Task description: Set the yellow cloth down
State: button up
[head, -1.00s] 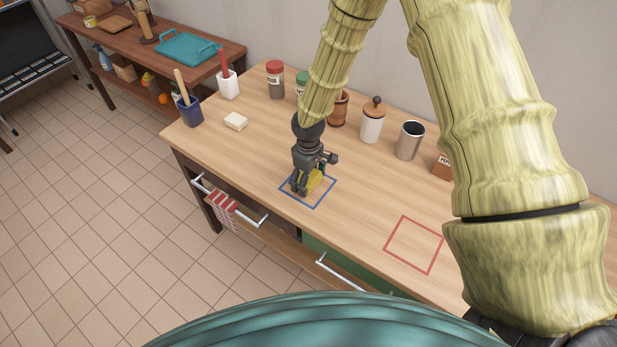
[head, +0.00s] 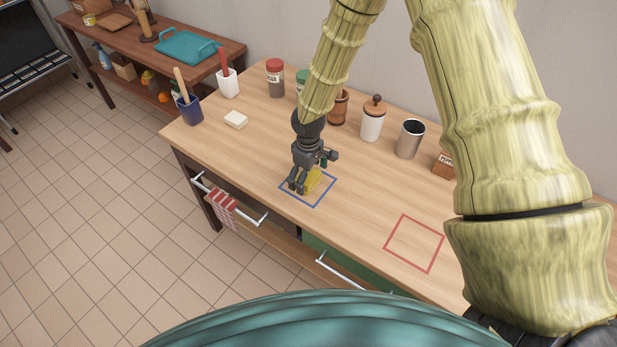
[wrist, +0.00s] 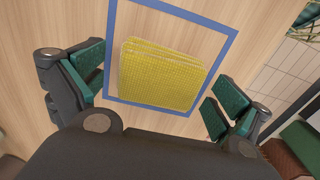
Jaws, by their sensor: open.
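The folded yellow cloth (wrist: 160,76) lies flat on the wooden tabletop inside the blue square outline (wrist: 228,52) in the wrist view. In the head view the yellow cloth (head: 314,182) is partly hidden behind my gripper, within the blue outline (head: 318,206). My gripper (head: 300,188) is open just over the cloth. In the wrist view its fingers (wrist: 155,98) stand apart on either side of the cloth, with gaps between the pads and the cloth.
A red square outline (head: 414,270) to the right is empty. A metal cup (head: 409,140), a lidded jar (head: 372,124) and spice jars (head: 275,82) line the back. A striped towel (head: 222,207) hangs on the front rail.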

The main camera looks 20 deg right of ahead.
notch_tip(320, 180, up, 11)
jog(key=b, duration=0.2)
jog(key=shift+r, duration=0.2)
dwell(0.6)
